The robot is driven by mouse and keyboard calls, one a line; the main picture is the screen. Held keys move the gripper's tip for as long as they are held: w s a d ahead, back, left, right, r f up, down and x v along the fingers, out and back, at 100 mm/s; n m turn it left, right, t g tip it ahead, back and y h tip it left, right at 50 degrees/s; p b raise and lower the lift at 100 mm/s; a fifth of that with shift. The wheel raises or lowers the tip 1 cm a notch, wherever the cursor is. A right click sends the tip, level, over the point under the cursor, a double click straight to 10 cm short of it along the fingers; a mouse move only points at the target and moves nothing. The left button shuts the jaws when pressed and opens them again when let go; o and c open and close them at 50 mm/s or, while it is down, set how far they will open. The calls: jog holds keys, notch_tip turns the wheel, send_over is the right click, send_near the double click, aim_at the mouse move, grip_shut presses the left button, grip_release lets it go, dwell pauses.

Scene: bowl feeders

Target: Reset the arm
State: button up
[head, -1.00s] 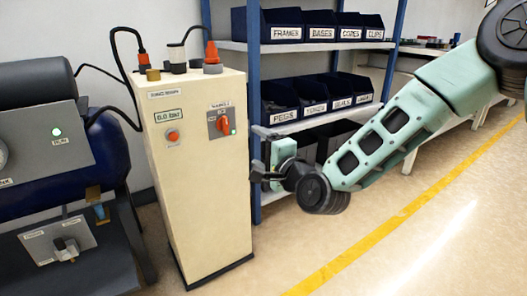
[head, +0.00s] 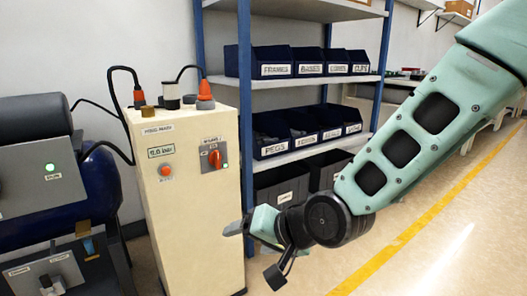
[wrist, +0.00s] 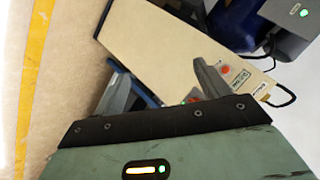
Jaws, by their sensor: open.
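My arm (head: 400,150) is mint green with black joints and reaches in from the upper right in the head view. My gripper (head: 254,254) is at its lower left end, its two grey fingers spread apart with nothing between them. It hangs in front of the cream cabinet's right edge and the lower shelf. In the wrist view the fingers of my gripper (wrist: 162,84) are wide apart and empty, with the cream cabinet (wrist: 165,45) and floor beyond them.
The cream cabinet (head: 195,225) carries an orange rotary switch (head: 215,159) and plugs on top. A blue tank machine (head: 105,190) stands left. Shelving (head: 290,83) with labelled dark bins is behind the gripper. The floor (head: 455,240) at right is open, with a yellow line.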

jog(key=s+d+r+n+g+h+p, duration=0.1)
jog(key=s+d+n+g+h, duration=0.25)
jog(key=s+d, duration=0.6)
jog(key=s+d+r+n+g+h+p, duration=0.1)
jog(key=s+d+r+n+g+h, duration=0.15)
jog(key=s+d+n+h, duration=0.65)
notch_tip(320, 180, up, 37)
jog(key=s+a+m+y+p, duration=0.2)
jog(key=m+y+p, duration=0.2)
jog(key=p, duration=3.3)
jog(key=shift+s+f+y, duration=0.2)
jog(key=shift+s+y, duration=0.15)
jog(key=shift+y, duration=0.2)
jog(key=shift+m, duration=0.25)
